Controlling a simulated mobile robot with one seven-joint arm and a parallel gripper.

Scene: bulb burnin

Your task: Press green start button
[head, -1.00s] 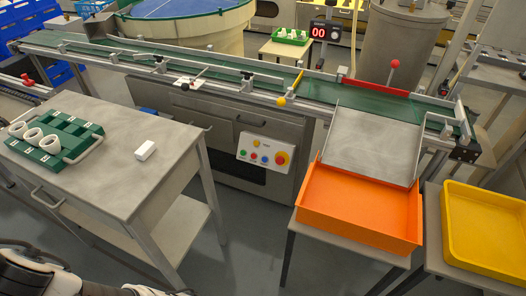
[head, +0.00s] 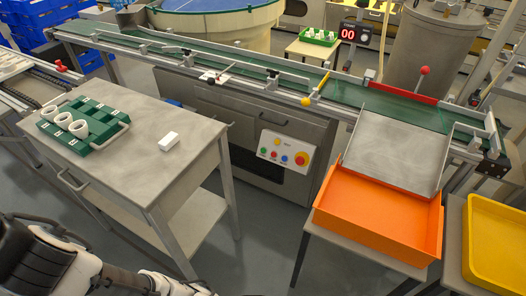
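A pale control panel (head: 283,151) is fixed to the front of the grey cabinet under the conveyor. The small green button (head: 263,152) is at the left end of its lower row. Other small coloured buttons sit beside it, with a large red button on a yellow surround (head: 301,159) at the right. Nothing covers the panel. My arm shows at the bottom left, well apart from the panel. My gripper is out of view.
An orange tray (head: 378,222) is at the right. Floor between them is clear. The counter (head: 348,34) reads 00.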

